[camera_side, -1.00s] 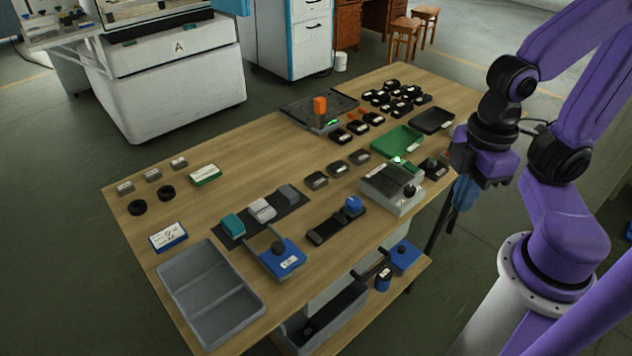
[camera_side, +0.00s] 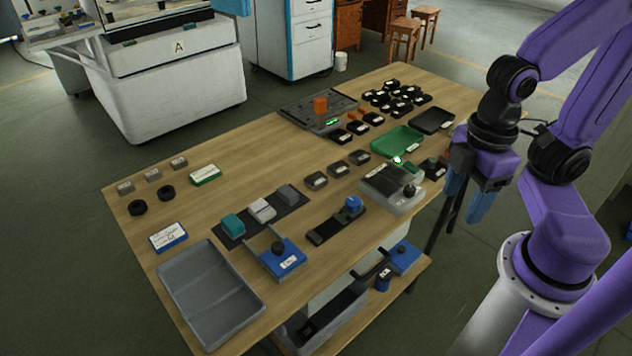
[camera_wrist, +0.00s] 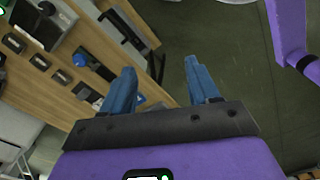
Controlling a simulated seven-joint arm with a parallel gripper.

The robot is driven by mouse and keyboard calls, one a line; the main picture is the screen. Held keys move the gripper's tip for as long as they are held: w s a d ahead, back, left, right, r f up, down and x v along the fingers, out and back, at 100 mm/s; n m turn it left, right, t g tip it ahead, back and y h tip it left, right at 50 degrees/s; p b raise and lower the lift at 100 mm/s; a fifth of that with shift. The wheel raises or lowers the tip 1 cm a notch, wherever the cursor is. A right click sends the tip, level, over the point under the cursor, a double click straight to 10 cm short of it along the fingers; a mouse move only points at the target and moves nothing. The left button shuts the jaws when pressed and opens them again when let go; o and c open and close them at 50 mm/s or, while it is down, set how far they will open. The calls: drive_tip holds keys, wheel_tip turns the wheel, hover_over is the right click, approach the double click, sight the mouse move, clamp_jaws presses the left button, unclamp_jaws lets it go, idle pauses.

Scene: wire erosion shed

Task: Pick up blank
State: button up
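No part is clearly labelled as the blank, and I cannot tell which one it is. Candidate blocks in the side view are small grey blocks (camera_side: 153,175) at the table's left end, and a teal block (camera_side: 233,224), a pale block (camera_side: 262,210) and a grey block (camera_side: 287,194) on a dark strip. My gripper (camera_side: 468,190) hangs off the table's right edge, away from these blocks. In the wrist view, its blue fingers (camera_wrist: 158,85) are spread with nothing between them.
A grey divided tray (camera_side: 208,268) sits at the front left. A blue-based fixture (camera_side: 284,258), a black fixture with a blue knob (camera_side: 353,204), and a grey device (camera_side: 377,184) line the near edge. A green tray (camera_side: 398,141) and several black parts fill the right end.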

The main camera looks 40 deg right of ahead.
drive_tip(key=shift+o, duration=1.4)
drive_tip(key=w+a+n, duration=0.1)
drive_tip(key=w+a, duration=0.4)
drive_tip(key=w, duration=0.5)
drive_tip(key=n, duration=0.4)
hover_over(316, 178)
wheel_tip(316, 178, down, 11)
wheel_tip(316, 178, down, 17)
drive_tip(key=shift+s+r, duration=0.1)
